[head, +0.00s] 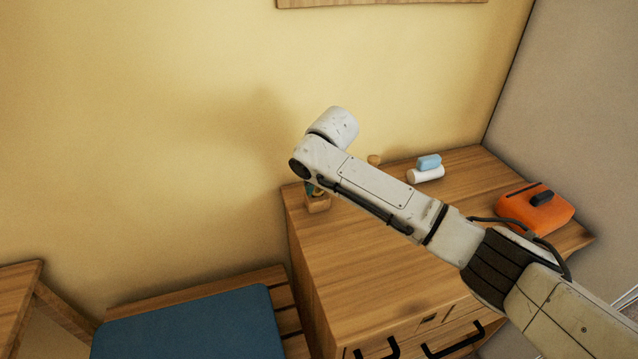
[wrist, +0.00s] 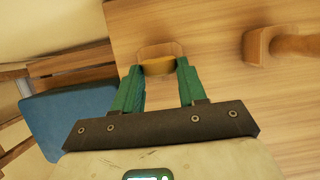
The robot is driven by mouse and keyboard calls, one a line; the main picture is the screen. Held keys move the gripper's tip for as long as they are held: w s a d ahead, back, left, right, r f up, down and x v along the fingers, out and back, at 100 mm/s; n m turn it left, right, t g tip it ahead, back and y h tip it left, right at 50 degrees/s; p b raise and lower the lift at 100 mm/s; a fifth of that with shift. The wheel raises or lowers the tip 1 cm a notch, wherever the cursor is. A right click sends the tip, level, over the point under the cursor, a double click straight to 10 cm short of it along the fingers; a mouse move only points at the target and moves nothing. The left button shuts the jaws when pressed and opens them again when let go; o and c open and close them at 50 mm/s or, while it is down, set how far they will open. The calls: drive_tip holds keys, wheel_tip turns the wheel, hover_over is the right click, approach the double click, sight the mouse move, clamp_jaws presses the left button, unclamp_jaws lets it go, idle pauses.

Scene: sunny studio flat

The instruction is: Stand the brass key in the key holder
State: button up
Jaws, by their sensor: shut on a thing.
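My gripper (wrist: 159,70) has two green fingers, shut on a small brassy-yellow piece, the brass key (wrist: 158,66), which shows between the fingertips in the wrist view. A small wooden block, the key holder (wrist: 158,48), lies right at the fingertips, near the edge of the wooden top. My arm hides most of the gripper and the key there. I cannot tell whether the key sits inside the holder.
The wooden dresser (head: 370,270) holds an orange case (head: 535,207), a white roll with a blue block (head: 428,163) and a small wooden knob (head: 374,160). A wooden peg (wrist: 285,43) lies right of the holder in the wrist view. A blue cushion (head: 190,325) is lower left.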

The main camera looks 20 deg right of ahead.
drive_tip(key=shift+s+f, duration=0.1)
drive_tip(key=shift+f, duration=0.15)
drive_tip(key=o, duration=1.7)
drive_tip(key=shift+r, duration=0.15)
drive_tip(key=shift+p+v, duration=3.5)
drive_tip(key=shift+p, duration=0.3)
